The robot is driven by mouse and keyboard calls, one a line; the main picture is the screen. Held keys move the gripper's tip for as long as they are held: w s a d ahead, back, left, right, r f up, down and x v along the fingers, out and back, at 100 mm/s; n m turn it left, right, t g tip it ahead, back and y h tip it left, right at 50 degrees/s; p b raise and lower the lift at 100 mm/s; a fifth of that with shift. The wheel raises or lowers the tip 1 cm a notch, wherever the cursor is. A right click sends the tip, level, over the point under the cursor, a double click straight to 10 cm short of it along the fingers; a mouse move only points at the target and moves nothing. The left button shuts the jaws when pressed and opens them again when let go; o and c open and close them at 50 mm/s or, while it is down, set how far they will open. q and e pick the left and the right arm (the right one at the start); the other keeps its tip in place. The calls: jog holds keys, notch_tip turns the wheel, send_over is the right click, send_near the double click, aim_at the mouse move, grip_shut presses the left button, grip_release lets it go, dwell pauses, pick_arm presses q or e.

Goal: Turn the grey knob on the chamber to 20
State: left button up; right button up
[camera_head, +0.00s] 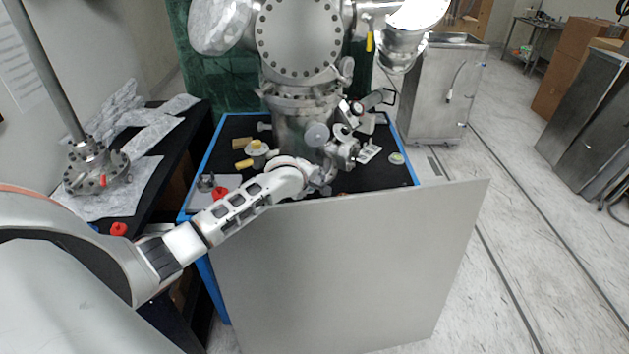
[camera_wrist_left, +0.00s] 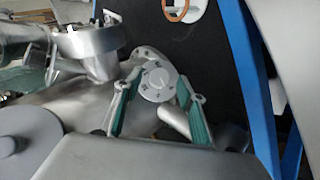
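The grey knob (camera_wrist_left: 157,82) shows in the left wrist view as a round, light grey dial with dark marks; I cannot read its numbers or setting. It lies between the tips of my left gripper (camera_wrist_left: 158,76), whose green-padded fingers are apart, one on each side. I see no clear contact with the knob. In the head view my left gripper (camera_head: 318,182) reaches the fittings low on the steel chamber (camera_head: 299,36), and I cannot make out the knob there. My right gripper is not in view.
A large flat grey panel (camera_head: 350,270) stands in front of the blue-edged black table (camera_head: 409,166). Small parts lie on the table, including a yellow-topped piece (camera_head: 256,148). A side bench at left holds a flanged post (camera_head: 96,170).

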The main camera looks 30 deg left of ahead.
pick_arm(q)
jog(key=shift+w+f, duration=0.3)
jog(key=shift+w, duration=0.05)
jog(key=c, duration=1.1)
jog(key=shift+d+m+g, duration=0.1)
jog(key=shift+m+g, duration=0.2)
jog(key=shift+w+r+m+g, duration=0.1)
jog(key=shift+w+m+g, duration=0.05)
jog(key=shift+m+g, duration=0.45)
jog(key=shift+w+d+m+g+y, duration=0.1)
jog(key=shift+m+g+y, duration=0.8)
jog(key=shift+m, duration=0.4)
